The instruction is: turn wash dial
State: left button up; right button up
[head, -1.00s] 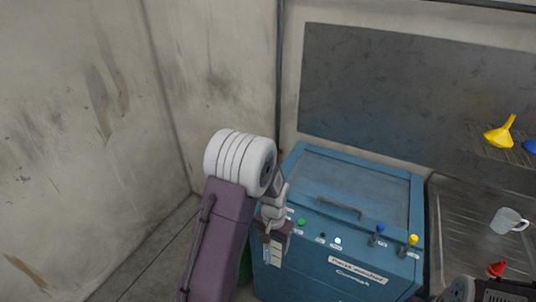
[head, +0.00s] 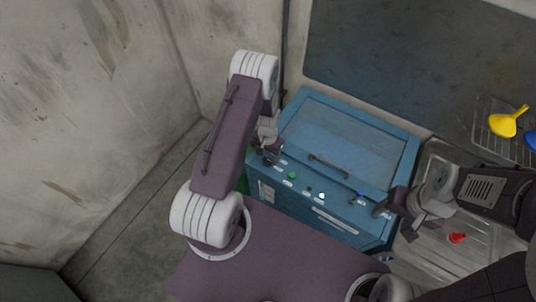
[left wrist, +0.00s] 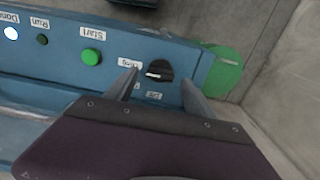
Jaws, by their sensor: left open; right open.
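The blue wash machine (head: 350,140) stands against the wall, with a row of controls on its front panel. A black dial with a pale pointer mark (left wrist: 158,70) shows in the left wrist view, at the panel's end beyond the green start button (left wrist: 91,57). My left gripper (head: 270,155) is at that end of the panel. In the left wrist view its open fingers (left wrist: 162,90) appear on either side of the dial; contact cannot be told. My right gripper (head: 385,208) is open near the panel's right end. The dial is hidden in the head view.
A sink area with a red object (head: 457,238) lies right of the machine. A yellow funnel (head: 506,123) is on a rack. A green object (left wrist: 225,70) stands past the panel's end.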

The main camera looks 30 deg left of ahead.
pick_arm(q)
jog(key=shift+f, duration=0.7)
jog(key=shift+s, duration=0.35)
jog(key=shift+w, duration=0.2)
grip_shut()
pick_arm(e)
jog(key=shift+s+r, duration=0.3)
